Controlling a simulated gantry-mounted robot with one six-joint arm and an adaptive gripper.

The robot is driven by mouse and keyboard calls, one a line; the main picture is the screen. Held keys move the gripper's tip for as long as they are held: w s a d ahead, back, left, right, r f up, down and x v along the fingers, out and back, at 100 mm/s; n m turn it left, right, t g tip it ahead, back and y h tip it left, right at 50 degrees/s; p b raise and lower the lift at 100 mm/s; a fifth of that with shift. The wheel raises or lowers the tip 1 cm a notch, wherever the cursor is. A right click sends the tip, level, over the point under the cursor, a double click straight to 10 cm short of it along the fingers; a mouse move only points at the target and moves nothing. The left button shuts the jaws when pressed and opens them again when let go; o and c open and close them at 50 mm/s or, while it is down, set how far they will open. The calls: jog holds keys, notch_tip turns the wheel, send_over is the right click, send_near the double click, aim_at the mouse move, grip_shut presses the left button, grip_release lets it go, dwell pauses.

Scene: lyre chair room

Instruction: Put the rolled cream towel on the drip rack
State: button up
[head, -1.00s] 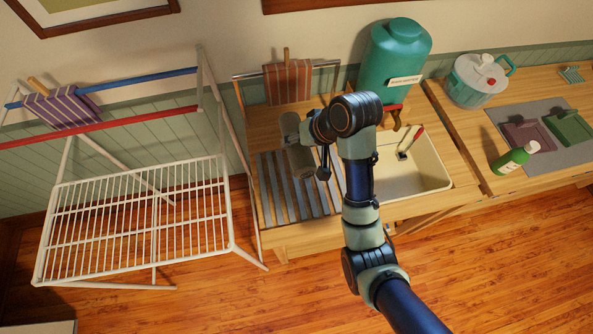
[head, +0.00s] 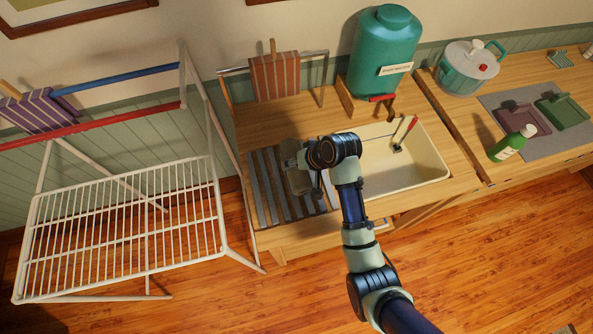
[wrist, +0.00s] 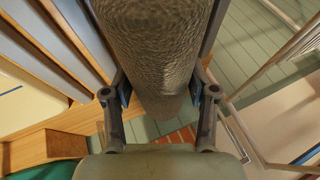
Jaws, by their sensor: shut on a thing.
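The rolled towel (wrist: 155,45) is a thick, rough-textured roll that looks grey-beige in the shade. My gripper (wrist: 160,95) is shut on it, with one finger along each side in the wrist view. In the head view the roll (head: 298,181) shows only partly, under my gripper (head: 298,165). It is over the drip rack (head: 262,198), a slatted grey and wood area left of the sink. I cannot tell whether the roll touches the slats. The slats also show at the upper left of the wrist view (wrist: 62,45).
A cream sink (head: 420,165) lies right of the rack, with a brush (head: 402,140) in it. A teal dispenser (head: 383,50) and a striped cloth on a rail (head: 275,77) stand behind. A white wire airer (head: 120,225) stands to the left.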

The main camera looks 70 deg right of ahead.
jog(key=shift+f+b, duration=0.5)
jog(key=shift+f, duration=1.6)
jog(key=shift+f, duration=0.15)
jog(key=o, duration=1.3)
jog(key=p+v, duration=0.2)
jog(key=v, duration=1)
jog(key=shift+p, duration=0.35)
